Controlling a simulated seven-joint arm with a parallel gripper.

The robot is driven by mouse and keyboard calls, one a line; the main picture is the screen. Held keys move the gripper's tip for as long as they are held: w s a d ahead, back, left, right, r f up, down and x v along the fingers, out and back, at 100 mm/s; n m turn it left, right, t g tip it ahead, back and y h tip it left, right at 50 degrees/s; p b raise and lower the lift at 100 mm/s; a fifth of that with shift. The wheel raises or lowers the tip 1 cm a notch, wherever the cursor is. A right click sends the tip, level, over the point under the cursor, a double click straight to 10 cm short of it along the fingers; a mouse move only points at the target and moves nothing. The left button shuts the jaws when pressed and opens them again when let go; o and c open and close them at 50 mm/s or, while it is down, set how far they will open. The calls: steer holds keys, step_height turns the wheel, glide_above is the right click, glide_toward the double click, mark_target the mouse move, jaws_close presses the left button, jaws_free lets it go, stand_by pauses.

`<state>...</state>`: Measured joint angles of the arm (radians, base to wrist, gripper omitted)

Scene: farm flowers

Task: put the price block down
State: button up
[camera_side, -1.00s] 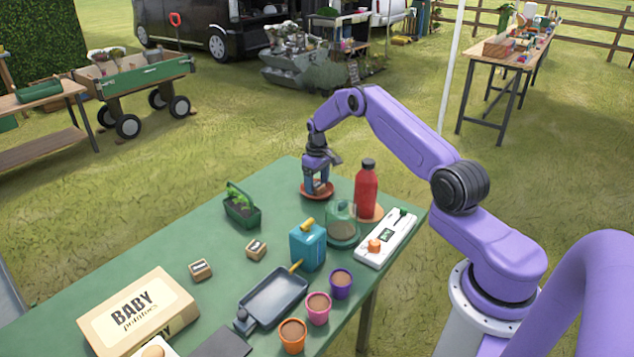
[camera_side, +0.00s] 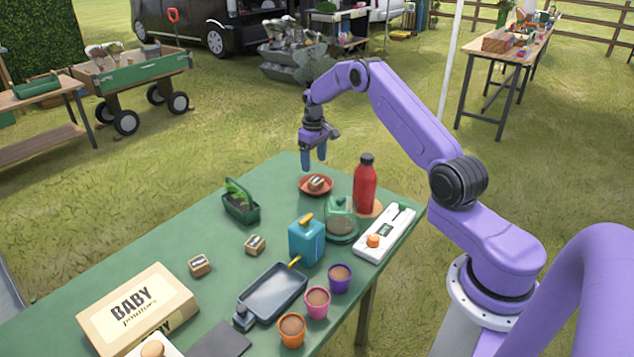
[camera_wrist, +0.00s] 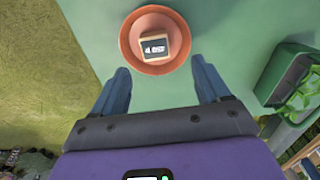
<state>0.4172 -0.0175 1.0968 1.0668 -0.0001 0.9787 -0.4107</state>
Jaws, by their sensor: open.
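A small wooden price block (camera_side: 316,183) with a dark label sits in a round terracotta saucer (camera_side: 303,189) at the far end of the green table. In the wrist view the block (camera_wrist: 154,47) lies inside the saucer (camera_wrist: 128,60), label facing the camera. My gripper (camera_side: 314,168) is open and empty, its blue fingers pointing down just above and beside the saucer. In the wrist view the spread fingertips (camera_wrist: 160,75) show nothing between them, and the block lies beyond them.
A red bottle (camera_side: 366,187) and a glass cloche (camera_side: 341,221) stand right of the saucer. A green planter basket (camera_side: 241,209) is to the left. Two similar blocks (camera_side: 255,244) (camera_side: 200,265) lie further forward. The table (camera_side: 190,225) is clear between saucer and basket.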

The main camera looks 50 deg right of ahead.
steer(key=s+a+r+n, duration=0.25)
steer(key=a+r, duration=0.35)
steer(key=a, duration=0.6)
steer(key=s+a+r+n, duration=0.2)
steer(key=s+a+r, duration=0.3)
steer(key=a, duration=0.7)
steer(key=s+a+r+n, duration=0.25)
steer(key=s+a, duration=0.25)
steer(key=s, duration=0.5)
steer(key=s+a+r+n, duration=0.2)
steer(key=s+a+r, duration=0.25)
steer(key=s, duration=0.65)
steer(key=s+d+f+n, duration=0.1)
steer(key=s+d+n, duration=0.2)
steer(key=s, duration=1.1)
steer(key=shift+s, duration=0.15)
